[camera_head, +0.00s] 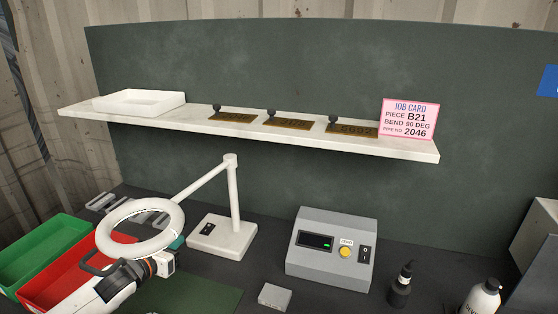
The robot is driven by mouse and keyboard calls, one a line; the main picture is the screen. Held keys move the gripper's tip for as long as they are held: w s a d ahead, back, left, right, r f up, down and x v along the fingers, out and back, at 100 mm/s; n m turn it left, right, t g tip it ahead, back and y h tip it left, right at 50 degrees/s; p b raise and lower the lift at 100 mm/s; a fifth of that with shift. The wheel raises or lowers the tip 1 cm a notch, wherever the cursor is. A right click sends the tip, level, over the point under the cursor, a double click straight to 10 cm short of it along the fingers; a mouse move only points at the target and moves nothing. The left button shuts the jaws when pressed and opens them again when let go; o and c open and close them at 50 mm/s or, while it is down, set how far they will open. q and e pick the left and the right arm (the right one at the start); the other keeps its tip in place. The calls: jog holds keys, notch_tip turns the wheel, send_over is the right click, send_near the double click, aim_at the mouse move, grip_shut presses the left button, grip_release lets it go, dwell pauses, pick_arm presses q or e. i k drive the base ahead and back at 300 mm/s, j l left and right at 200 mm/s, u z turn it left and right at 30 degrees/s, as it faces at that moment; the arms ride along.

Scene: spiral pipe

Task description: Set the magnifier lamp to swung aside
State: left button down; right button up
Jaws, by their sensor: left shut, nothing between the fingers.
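The white magnifier lamp (235,200) stands on a square base with a dark switch panel, left of centre on the bench. Its arm runs from the post top down to the left, to a ring-shaped head (177,222). The ring hangs over the right part of the red bin and the area beside it. My left gripper (178,244) is just below and right of the ring's lower edge, shut with nothing held. Its fingertips are partly hidden, and I cannot tell whether they touch the ring. My right gripper is not in view.
A green bin (38,250) and a red bin (45,285) stand at the left. A dark green mat (205,297) lies in front. A grey control box (330,275), small grey block (274,296) and bottles (400,287) stand to the right. A shelf (415,150) hangs above.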

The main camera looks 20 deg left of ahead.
aim_at(120, 252)
jog(key=k+l, duration=0.1)
jog(key=k, duration=0.65)
jog(key=k+l, duration=0.15)
jog(key=k, duration=0.6)
